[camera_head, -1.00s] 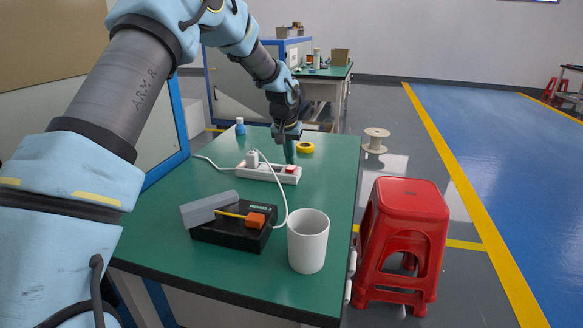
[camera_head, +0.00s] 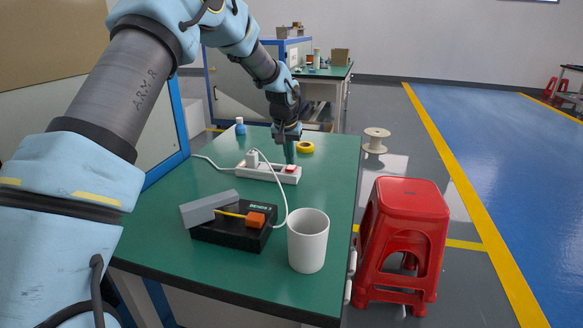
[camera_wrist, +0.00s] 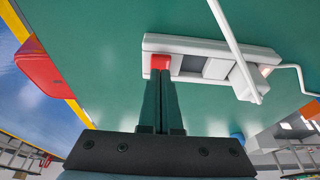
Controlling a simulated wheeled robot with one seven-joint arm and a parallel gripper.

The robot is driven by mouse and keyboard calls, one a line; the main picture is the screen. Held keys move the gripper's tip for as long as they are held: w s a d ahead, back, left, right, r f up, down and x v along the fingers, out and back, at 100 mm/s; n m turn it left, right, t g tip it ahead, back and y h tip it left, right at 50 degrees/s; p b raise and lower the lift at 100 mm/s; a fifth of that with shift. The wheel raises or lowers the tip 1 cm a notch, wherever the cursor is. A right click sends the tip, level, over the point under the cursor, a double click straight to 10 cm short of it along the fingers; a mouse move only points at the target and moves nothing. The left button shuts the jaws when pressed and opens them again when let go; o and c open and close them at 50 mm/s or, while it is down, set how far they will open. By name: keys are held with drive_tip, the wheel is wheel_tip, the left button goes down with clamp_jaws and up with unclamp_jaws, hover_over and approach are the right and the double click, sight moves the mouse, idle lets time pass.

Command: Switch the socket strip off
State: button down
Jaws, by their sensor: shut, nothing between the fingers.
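The white socket strip (camera_head: 262,174) lies on the green table, with a white plug (camera_head: 252,158) and cable in it. Its red switch (camera_head: 291,169) is at the right end; in the wrist view the switch (camera_wrist: 160,62) sits at the strip's left end. My gripper (camera_head: 290,162) points down at the switch. In the wrist view its two dark fingers (camera_wrist: 160,78) are shut together with nothing between them, their tips at the switch's edge. I cannot tell whether they touch it or which way the switch is set.
A white cup (camera_head: 307,242) stands at the front right. A red stool (camera_head: 405,240) stands beside the table.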

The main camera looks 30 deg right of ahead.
sight(290, 169)
drive_tip(key=shift+f+b, duration=0.4)
drive_tip(key=shift+f, duration=0.35)
drive_tip(key=shift+r, duration=0.15)
drive_tip(key=shift+r+p, duration=2.45)
drive_tip(key=shift+r, duration=1)
drive_tip(key=shift+f, duration=0.1)
drive_tip(key=s+a+r+n+y, duration=0.1)
drive_tip(key=a+r+n, duration=0.1)
drive_tip(key=a, duration=1)
drive_tip(key=s+a+r+n, duration=0.1)
drive_tip(key=s+a+r, duration=0.1)
drive_tip(key=a, duration=1.1)
drive_tip(key=s+a+n+y, duration=0.1)
drive_tip(key=s+a+n, duration=0.3)
drive_tip(key=s+a, duration=1.2)
drive_tip(key=a+f, duration=0.1)
drive_tip(key=a, duration=0.2)
drive_tip(key=shift+s+a+g, duration=0.15)
drive_tip(key=shift+a+g, duration=0.15)
drive_tip(key=shift+g, duration=0.1)
